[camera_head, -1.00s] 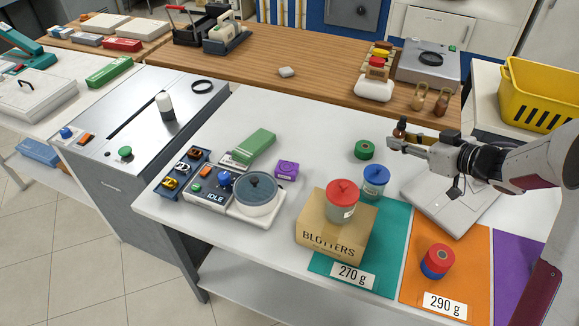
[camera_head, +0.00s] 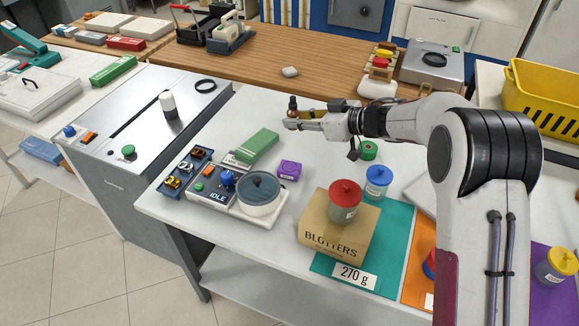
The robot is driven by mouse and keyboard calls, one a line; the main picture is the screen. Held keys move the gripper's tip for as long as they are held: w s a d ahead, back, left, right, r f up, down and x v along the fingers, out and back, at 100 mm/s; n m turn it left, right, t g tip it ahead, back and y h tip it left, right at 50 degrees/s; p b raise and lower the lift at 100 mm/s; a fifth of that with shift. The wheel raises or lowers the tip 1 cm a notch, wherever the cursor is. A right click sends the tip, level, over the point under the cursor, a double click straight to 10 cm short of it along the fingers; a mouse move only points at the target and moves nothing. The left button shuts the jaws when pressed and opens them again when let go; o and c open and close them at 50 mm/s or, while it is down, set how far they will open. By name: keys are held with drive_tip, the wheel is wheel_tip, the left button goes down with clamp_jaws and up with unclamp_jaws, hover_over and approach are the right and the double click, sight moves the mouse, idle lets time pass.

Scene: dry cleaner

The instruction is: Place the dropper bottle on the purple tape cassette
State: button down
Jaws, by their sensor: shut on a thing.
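The dropper bottle (camera_head: 293,105) is small and dark brown with a dark top. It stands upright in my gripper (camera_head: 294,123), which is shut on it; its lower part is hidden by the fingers. The purple tape cassette (camera_head: 289,170) lies on the white table, right of the green box and behind the round grey-lidded pot. The cassette's top looks clear.
A green box (camera_head: 257,146) and a lidded pot (camera_head: 258,193) stand close to the cassette. A blue jar (camera_head: 378,182), a green roll (camera_head: 369,150) and a red-lidded jar (camera_head: 344,201) on a cardboard box (camera_head: 335,238) stand to its right. The table behind the cassette is largely free.

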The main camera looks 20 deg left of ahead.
hover_over(293, 168)
wheel_tip(293, 168, down, 4)
drive_tip(key=shift+f, duration=0.5)
drive_tip(key=shift+f, duration=0.1)
drive_tip(key=shift+f, duration=3)
drive_tip(key=shift+f, duration=0.1)
drive_tip(key=shift+f, duration=1.8)
drive_tip(key=shift+f, duration=0.15)
drive_tip(key=c, duration=1.8)
unclamp_jaws()
